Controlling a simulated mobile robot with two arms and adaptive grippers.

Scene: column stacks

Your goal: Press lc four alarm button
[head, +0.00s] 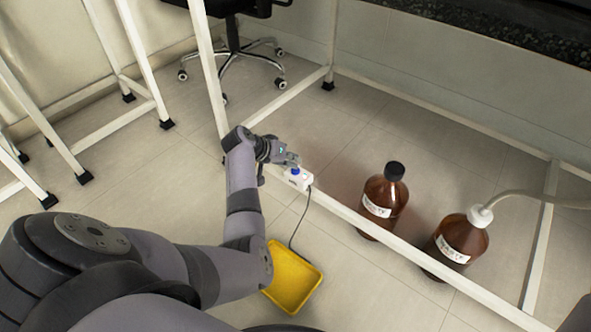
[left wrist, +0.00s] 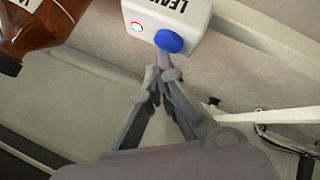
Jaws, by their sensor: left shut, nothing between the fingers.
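A small white alarm box (head: 304,182) with a blue button (head: 295,171) sits on the low white frame rail. In the left wrist view the box (left wrist: 200,12) carries black lettering starting "LEA", a small round light (left wrist: 137,27) with a red edge, and the blue button (left wrist: 169,41). My left gripper (head: 293,163) is shut and empty, right at the button. In the left wrist view its closed fingertips (left wrist: 158,68) lie just below the button's edge; I cannot tell whether they touch it. My right gripper is not in view.
A dark cable (head: 300,222) runs from the box to a yellow tray (head: 272,294) on the floor. Two brown waste bottles (head: 383,192) (head: 470,233) stand by the rail (head: 345,211), one with a hose (head: 515,194). A wheeled chair (head: 234,47) is behind.

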